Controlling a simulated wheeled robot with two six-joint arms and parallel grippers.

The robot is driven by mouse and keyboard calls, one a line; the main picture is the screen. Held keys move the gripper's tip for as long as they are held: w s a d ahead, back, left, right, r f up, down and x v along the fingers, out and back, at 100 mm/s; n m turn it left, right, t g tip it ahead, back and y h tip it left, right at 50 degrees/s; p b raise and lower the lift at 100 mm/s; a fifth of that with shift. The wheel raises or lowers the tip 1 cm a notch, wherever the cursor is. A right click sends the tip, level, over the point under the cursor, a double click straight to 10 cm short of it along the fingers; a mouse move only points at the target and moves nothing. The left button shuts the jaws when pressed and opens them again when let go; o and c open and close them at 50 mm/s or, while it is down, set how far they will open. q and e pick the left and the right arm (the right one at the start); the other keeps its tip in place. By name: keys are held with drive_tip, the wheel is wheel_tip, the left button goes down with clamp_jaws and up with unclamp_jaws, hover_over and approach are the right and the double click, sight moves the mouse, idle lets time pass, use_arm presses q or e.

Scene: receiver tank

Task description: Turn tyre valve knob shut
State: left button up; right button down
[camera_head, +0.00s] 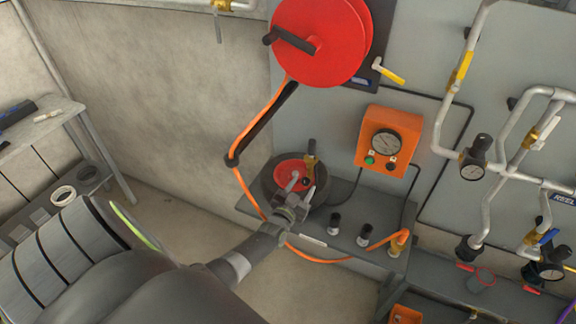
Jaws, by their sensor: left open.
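A small black tyre (266,186) with a red hub (284,168) sits on the grey shelf at the wall. A brass valve (311,160) stands at the tyre's upper right, with a small dark part just below it. I cannot clearly make out which part is the knob. My left gripper (301,187) reaches in from the lower left, in front of the tyre. Its jaws are open, with the fingertips over the hub and just below the valve. Whether they touch anything is unclear. They cover part of the tyre. My right gripper is out of view.
A red hose reel (320,40) hangs above, its orange hose (254,128) looping down past the tyre. An orange gauge box (388,141) is on the panel to the right. Small dark fittings (334,222) stand on the shelf (350,205). Pipes with valves fill the right side.

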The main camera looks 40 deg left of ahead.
use_arm(q)
drive_tip(key=s+d+b, duration=0.2)
drive_tip(key=s+d, duration=0.1)
drive_tip(key=s, duration=1.3)
drive_tip(key=shift+s, duration=0.25)
drive_tip(key=shift+d, duration=0.1)
